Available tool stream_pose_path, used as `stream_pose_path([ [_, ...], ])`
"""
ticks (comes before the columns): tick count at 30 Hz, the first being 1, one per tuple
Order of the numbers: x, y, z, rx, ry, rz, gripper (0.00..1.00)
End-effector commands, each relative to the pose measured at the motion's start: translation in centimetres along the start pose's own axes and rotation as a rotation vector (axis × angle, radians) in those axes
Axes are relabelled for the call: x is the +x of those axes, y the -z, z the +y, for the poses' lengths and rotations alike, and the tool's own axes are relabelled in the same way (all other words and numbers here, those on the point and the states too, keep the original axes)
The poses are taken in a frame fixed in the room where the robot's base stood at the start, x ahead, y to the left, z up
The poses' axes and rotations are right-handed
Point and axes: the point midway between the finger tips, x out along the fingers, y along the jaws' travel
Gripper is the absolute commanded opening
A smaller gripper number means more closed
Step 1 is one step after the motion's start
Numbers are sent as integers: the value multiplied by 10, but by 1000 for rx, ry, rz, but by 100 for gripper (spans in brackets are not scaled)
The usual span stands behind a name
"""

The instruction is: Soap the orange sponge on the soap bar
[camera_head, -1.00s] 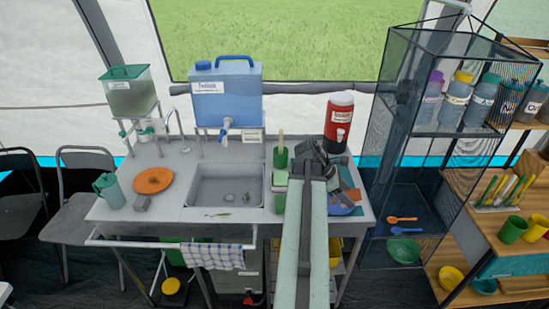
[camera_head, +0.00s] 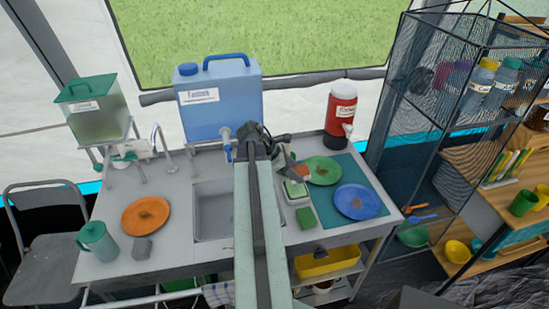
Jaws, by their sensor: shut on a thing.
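My gripper (camera_head: 290,162) is over the counter to the right of the sink, reaching out from my arm. It is shut on a small orange block that looks like the orange sponge (camera_head: 302,171), partly hidden by the jaws. Just below it in the head view is a small pale dish with a light green top (camera_head: 296,189), which may hold the soap bar. The sponge appears close to this dish, but I cannot tell whether they touch. A dark green block (camera_head: 306,217) lies in front of the dish.
A green plate (camera_head: 323,170) and a blue plate (camera_head: 357,201) lie on a teal mat (camera_head: 334,228) to the right. The sink (camera_head: 210,211) is to the left, with an orange plate (camera_head: 146,216) beyond it. A red jug (camera_head: 340,112) stands behind.

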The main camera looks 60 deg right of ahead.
Motion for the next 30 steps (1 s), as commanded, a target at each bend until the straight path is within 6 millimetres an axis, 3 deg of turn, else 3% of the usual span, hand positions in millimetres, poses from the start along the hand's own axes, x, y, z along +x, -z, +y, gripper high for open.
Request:
stream_pose_path([
  [10,0,-9,-1,39,25,21,17],
  [16,-16,-24,6,336,216,224,17],
  [20,-18,-20,4,427,287,284,17],
  [30,-2,-6,2,429,288,285,17],
])
